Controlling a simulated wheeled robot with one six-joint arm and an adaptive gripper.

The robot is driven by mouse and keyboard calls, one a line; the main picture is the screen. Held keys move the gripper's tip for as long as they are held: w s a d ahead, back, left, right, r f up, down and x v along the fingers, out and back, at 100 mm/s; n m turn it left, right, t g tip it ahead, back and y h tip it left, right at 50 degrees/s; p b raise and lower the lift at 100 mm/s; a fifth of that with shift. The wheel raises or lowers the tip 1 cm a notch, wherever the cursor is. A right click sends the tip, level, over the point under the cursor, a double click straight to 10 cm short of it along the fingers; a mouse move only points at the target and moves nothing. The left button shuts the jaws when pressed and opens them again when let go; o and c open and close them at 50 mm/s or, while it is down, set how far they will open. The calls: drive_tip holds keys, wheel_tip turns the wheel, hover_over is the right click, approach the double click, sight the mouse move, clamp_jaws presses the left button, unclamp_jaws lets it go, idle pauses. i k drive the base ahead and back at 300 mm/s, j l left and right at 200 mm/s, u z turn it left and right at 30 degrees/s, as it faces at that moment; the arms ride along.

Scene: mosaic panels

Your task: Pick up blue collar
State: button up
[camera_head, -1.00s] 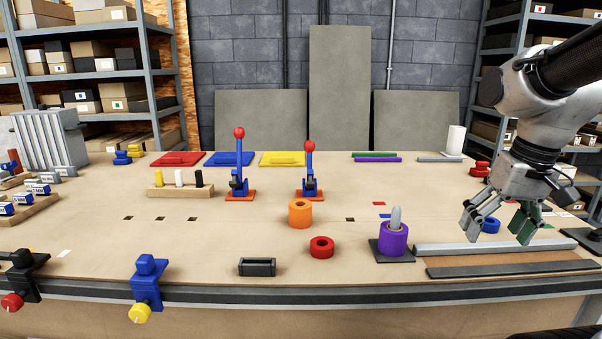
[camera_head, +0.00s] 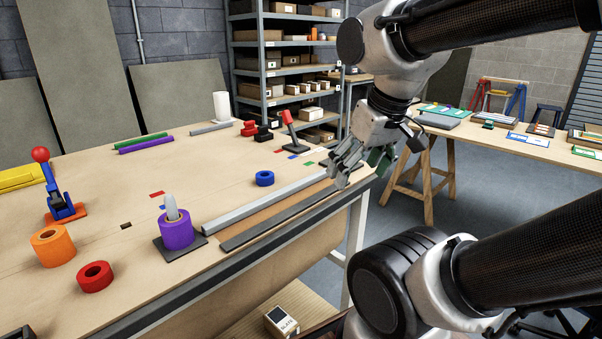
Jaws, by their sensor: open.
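The blue collar (camera_head: 264,178) is a short blue ring lying flat on the workbench (camera_head: 120,182), behind the long grey bar. My gripper (camera_head: 362,170) is open and empty, above the right end of the bench. It is to the right of the blue collar and apart from it. Nothing covers the collar in this view.
A long grey bar (camera_head: 265,203) and a dark strip (camera_head: 285,220) lie along the front edge. A purple collar (camera_head: 176,232) stands around a peg on a dark base. An orange collar (camera_head: 53,246) and a red collar (camera_head: 95,277) are at left. A red-handled clamp (camera_head: 291,130) stands behind.

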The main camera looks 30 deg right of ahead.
sight(263, 178)
drive_tip(key=z, duration=0.2)
drive_tip(key=i+l, duration=0.15)
drive_tip(key=l, duration=0.15)
drive_tip(key=i+l+u, duration=0.1)
drive_tip(key=l, duration=0.25)
drive_tip(key=i+l, duration=0.2)
drive_tip(key=i+l+u, duration=0.1)
drive_tip(key=l, duration=0.35)
drive_tip(key=i, duration=0.05)
